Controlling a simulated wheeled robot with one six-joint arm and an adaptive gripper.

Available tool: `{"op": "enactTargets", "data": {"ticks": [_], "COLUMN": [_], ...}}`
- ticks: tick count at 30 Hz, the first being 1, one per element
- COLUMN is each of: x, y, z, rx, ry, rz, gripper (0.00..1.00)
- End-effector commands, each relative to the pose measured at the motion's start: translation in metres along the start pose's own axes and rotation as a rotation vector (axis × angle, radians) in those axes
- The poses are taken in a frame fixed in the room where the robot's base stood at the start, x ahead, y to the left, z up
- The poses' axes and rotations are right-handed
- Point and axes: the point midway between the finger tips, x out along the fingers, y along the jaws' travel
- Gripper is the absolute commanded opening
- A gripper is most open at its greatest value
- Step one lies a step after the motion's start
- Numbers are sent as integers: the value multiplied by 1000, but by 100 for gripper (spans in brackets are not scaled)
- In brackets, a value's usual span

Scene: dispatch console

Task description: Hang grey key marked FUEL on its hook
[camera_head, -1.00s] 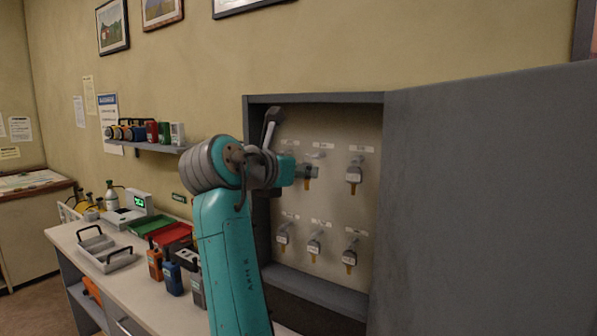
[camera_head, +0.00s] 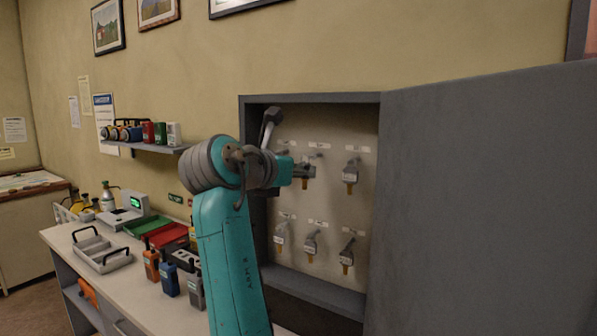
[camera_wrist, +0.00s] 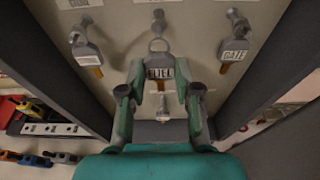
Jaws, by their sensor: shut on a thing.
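The grey key marked FUEL (camera_wrist: 160,73) is between the fingers of my gripper (camera_wrist: 160,92), which is shut on it in the wrist view. The key's label faces the camera and its ring stands up at the top. A hook (camera_wrist: 158,22) on the cabinet's back panel is just above the ring; I cannot tell whether the ring touches it or is around it. In the head view my gripper (camera_head: 303,171) is inside the open cabinet, in the upper row, with the key's brown tip below it.
The grey cabinet (camera_head: 310,99) has its door (camera_head: 480,200) open to the right. A GATE key (camera_wrist: 234,50) hangs close on the right, another key (camera_wrist: 86,50) on the left. Several keys hang in the lower row. Radios and trays stand on the counter (camera_head: 95,285).

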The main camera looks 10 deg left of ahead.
Motion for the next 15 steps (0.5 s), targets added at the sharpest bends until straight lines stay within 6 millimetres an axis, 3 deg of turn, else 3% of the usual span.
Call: {"op": "enactTargets", "data": {"ticks": [15], "x": [5], "y": [0], "z": [1], "rx": [0], "ry": [0], "rz": [0], "gripper": [4]}}
